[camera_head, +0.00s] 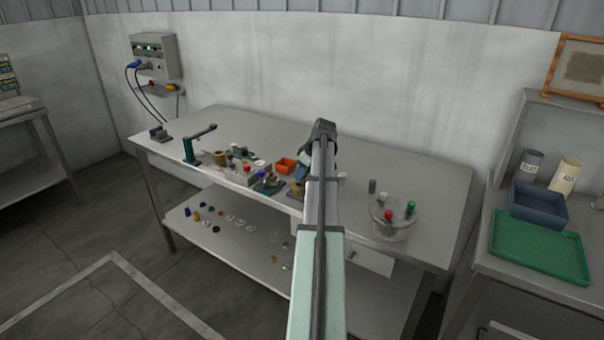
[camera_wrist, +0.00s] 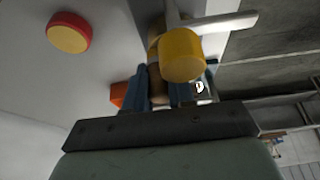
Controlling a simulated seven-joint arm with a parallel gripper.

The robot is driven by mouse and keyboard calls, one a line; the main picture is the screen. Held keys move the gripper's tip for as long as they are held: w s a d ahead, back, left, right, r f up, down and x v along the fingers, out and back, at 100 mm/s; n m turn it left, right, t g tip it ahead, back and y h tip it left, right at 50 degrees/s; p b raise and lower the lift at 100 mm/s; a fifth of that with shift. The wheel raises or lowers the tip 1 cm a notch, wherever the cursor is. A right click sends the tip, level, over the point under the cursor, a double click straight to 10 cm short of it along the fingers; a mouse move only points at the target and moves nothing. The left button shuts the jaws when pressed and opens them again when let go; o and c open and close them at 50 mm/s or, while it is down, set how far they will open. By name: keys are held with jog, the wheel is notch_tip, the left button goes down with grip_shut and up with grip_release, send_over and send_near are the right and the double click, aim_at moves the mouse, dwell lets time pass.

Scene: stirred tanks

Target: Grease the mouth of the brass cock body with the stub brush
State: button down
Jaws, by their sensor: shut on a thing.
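My gripper (camera_head: 303,172) is over the middle of the bench, at the front of my arm. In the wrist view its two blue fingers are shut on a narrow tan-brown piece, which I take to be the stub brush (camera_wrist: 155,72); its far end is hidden. A yellow cylinder (camera_wrist: 182,57) overlaps the fingers' far side in that view; I cannot tell whether they touch. A small brass-coloured piece (camera_head: 297,188) sits just below my gripper in the head view, perhaps the cock body. Its mouth cannot be made out.
An orange tray (camera_head: 286,165) is close left of my gripper. A tan pot (camera_head: 220,157) and a teal stand (camera_head: 197,146) are farther left. A clear vessel with coloured knobs (camera_head: 393,231) stands right. A red-rimmed yellow disc (camera_wrist: 69,32) shows in the wrist view. The bench's back is mostly clear.

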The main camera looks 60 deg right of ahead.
jog(key=shift+w+d, duration=0.15)
jog(key=shift+d, duration=0.15)
jog(key=shift+w, duration=0.2)
